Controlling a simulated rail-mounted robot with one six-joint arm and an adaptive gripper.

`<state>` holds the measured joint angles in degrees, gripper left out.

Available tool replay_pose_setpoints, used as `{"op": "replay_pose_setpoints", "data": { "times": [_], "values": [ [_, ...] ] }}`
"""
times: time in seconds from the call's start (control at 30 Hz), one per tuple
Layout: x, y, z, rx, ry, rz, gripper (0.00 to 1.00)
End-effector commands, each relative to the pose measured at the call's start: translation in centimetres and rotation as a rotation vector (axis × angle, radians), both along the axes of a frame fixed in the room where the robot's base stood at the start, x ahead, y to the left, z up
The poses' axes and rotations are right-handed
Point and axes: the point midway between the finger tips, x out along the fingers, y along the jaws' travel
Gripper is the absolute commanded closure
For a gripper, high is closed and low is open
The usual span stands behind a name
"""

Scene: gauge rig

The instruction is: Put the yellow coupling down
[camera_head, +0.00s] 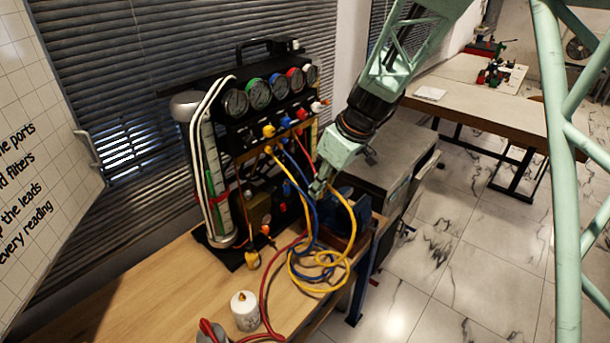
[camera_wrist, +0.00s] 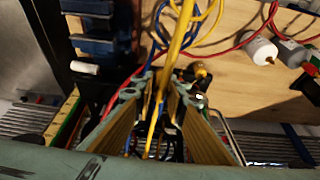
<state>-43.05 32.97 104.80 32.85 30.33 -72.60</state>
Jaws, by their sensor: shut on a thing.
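My gripper (camera_head: 319,187) is at the right side of the gauge rig, above the bench, with its fingers low and close together. In the wrist view my gripper (camera_wrist: 158,98) has its two fingers around the end of the yellow lead (camera_wrist: 180,38), where the yellow coupling is; the coupling itself is mostly hidden between the fingers. The yellow lead (camera_head: 344,272) lies in loops on the bench below in the head view. Another yellow fitting (camera_head: 268,130) is on the rig's port row, and one more (camera_head: 252,259) is at the rig's lower front.
The gauge rig (camera_head: 222,133) stands at the back of the wooden bench (camera_head: 150,287). Blue and red leads tangle beside the yellow one. A blue vise (camera_head: 347,215) is close to my gripper. A white canister (camera_head: 245,312) stands near the front; the bench's left side is clear.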

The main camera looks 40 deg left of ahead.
Motion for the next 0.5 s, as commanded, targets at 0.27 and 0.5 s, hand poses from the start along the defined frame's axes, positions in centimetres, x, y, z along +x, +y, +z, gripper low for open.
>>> {"op": "replay_pose_setpoints", "data": {
  "times": [0.27, 0.5],
  "values": [
    [2.0, 2.9, -0.3, 0.000, 0.001, 0.000, 1.00],
    [3.7, 5.4, -0.6, 0.000, 0.001, 0.000, 1.00]
  ]
}}
